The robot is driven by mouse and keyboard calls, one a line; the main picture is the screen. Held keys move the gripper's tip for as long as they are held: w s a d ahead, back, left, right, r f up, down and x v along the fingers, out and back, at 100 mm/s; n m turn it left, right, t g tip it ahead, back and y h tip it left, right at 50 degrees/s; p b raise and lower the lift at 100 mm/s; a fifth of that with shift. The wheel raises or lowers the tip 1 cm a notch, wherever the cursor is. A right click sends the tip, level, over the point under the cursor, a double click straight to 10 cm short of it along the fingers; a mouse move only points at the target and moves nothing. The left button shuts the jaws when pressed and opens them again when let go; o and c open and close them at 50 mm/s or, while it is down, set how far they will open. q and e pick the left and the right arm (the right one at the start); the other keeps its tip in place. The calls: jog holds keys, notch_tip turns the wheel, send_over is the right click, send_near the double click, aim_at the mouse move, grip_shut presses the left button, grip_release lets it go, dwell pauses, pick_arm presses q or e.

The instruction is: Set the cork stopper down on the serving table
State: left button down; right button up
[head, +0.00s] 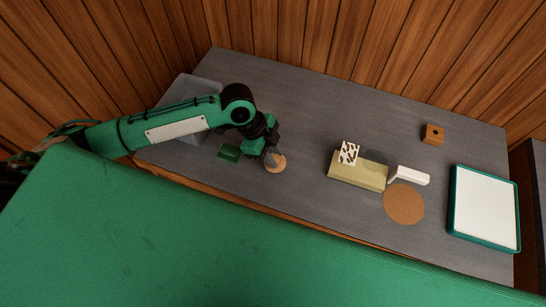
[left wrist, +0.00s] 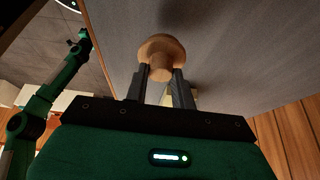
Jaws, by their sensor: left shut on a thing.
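The cork stopper (left wrist: 161,54) is a tan, mushroom-shaped piece with a wide round head and a narrower stem. My left gripper (left wrist: 160,74) is shut on its stem, with one dark finger on each side. In the head view the stopper (head: 277,164) shows as a tan disc beside the left gripper (head: 269,155), which partly covers it. They are over the left part of the grey serving table (head: 300,111). In the left wrist view a shadow lies on the table beside the stopper; the exact gap to the surface is unclear. My right gripper is not in view.
A small green box (head: 229,152) stands close left of the gripper. A grey container (head: 187,91) is behind my arm. To the right are a beige block (head: 357,176), white patterned piece (head: 348,153), white piece (head: 411,175), round mat (head: 403,205), wooden block (head: 433,134) and teal-rimmed tray (head: 452,204).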

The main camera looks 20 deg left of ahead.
pick_arm(q)
notch_tip(320, 180, down, 3)
jog(key=shift+f, duration=0.1)
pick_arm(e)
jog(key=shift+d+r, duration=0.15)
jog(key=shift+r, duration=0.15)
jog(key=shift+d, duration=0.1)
pick_arm(q)
jog(key=c, duration=1.2)
grip_release()
jog(key=shift+f, duration=0.1)
jog(key=shift+o, duration=0.2)
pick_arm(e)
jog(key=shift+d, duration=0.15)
pick_arm(q)
jog(key=b+v, duration=0.1)
jog(key=v, duration=1.1)
jog(key=shift+b, duration=0.4)
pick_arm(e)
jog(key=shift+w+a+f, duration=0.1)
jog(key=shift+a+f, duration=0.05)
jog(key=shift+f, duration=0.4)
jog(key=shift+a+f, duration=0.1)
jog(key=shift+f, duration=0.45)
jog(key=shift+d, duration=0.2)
